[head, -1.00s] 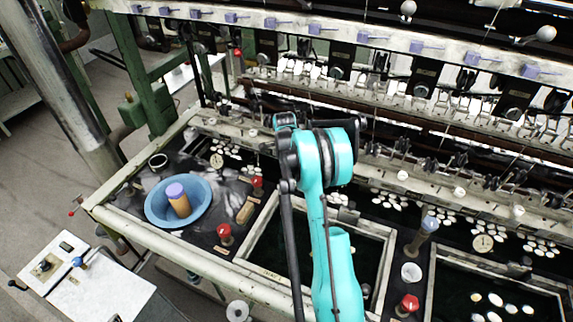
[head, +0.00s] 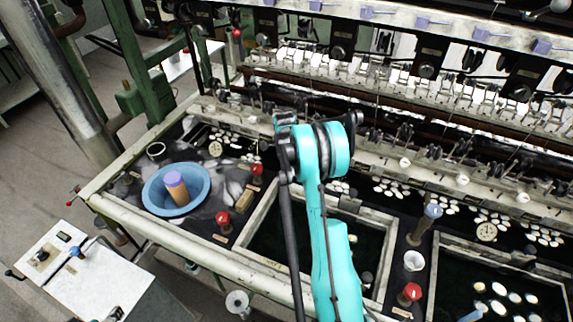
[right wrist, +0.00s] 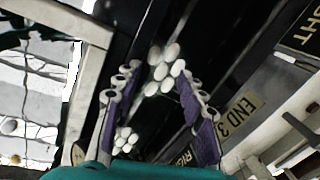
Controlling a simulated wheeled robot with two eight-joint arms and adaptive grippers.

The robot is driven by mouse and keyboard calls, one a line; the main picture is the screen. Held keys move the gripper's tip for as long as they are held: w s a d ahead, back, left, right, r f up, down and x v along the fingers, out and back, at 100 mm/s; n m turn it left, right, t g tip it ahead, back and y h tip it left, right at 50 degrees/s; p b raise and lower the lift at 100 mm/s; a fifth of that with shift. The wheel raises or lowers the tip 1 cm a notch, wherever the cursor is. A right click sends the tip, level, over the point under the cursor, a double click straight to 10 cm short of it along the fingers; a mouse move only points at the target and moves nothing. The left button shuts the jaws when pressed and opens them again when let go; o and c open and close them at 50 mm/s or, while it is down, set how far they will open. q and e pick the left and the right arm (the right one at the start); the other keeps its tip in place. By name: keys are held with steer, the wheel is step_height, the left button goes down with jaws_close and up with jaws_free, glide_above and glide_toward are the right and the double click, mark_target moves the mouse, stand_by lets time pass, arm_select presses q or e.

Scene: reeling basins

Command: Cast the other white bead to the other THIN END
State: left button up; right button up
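Several white oval beads or cocoons (right wrist: 165,68) lie in a dark channel in the right wrist view, beyond and between my fingers. A smaller white cluster (right wrist: 125,139) lies lower left. I cannot tell which one is the task's white bead. My right gripper (right wrist: 158,100) is open, its two purple-padded fingers apart with nothing visibly held. A label reading "END 3" (right wrist: 238,112) is right of the fingers. No label reading "thin end" is legible. In the head view my teal arm reaches over the basins and its gripper is hidden. My left gripper is not in view.
A blue bowl (head: 202,190) holds a tan, purple-topped bobbin (head: 177,187). Red knobs (head: 223,219) and a blue-topped bobbin (head: 427,220) stand along the basin rims. The reeling machine's frame (head: 390,150) runs behind. A white side table (head: 95,282) is lower left.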

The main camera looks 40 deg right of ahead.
step_height(320, 180, up, 12)
steer(key=s+a, duration=0.1)
steer(key=shift+s+a, duration=0.3)
steer(key=shift+a, duration=0.05)
steer(key=shift+f, duration=0.1)
stand_by(0.6)
steer(key=s+a+r+n+t+b, duration=0.1)
steer(key=s+a+r+n, duration=0.25)
steer(key=a, duration=0.35)
steer(key=s+a+r+n+t, duration=0.1)
steer(key=s+a+r+n, duration=0.15)
steer(key=a+n, duration=0.3)
steer(key=s+a+r+n+t+b, duration=0.1)
steer(key=s+a+r+n, duration=0.25)
steer(key=a, duration=0.35)
steer(key=s+a+f+n+t+b, duration=0.1)
steer(key=s+a+f+n, duration=0.1)
steer(key=s+a+n, duration=0.4)
steer(key=s+a+f+n+t+y, duration=0.1)
steer(key=s+a+f+n, duration=0.2)
steer(key=s+a+n, duration=0.3)
steer(key=s+n, duration=0.2)
steer(key=shift+a+f+n+y+b, duration=0.2)
steer(key=shift+f+n+y+b, duration=0.05)
steer(key=shift+n+y+b, duration=0.1)
